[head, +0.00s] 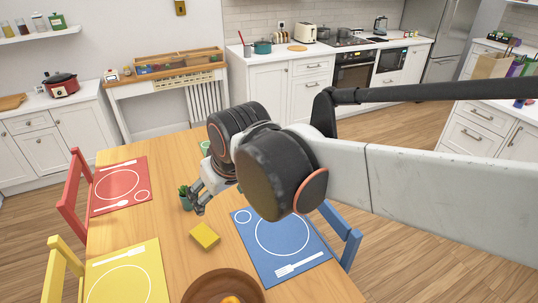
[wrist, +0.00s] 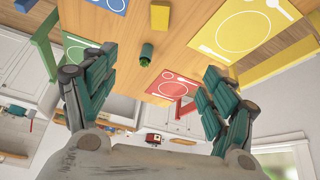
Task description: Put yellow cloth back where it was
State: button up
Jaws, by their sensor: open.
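The yellow cloth (head: 205,236) looks like a small, thick, folded block. It lies on the wooden table between the yellow and blue placemats, touching neither. It also shows near the top of the wrist view (wrist: 160,17). My gripper (head: 199,199) is open and empty above the table, beside a small potted plant (head: 185,198) and apart from the cloth. In the wrist view its two dark green fingers (wrist: 160,64) are spread wide, with the plant (wrist: 146,53) showing beyond the gap between them. Part of the table is hidden behind my arm.
The table (head: 178,260) carries a red placemat (head: 120,174), a yellow placemat (head: 105,270) and a blue placemat (head: 270,235). A brown bowl (head: 205,287) stands at the near edge. Red, yellow and blue chairs surround the table.

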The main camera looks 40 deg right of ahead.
jog(key=s+t, duration=0.1)
jog(key=s, duration=0.5)
jog(key=shift+s+f, duration=0.2)
jog(key=shift+f, duration=0.05)
jog(key=shift+f, duration=0.1)
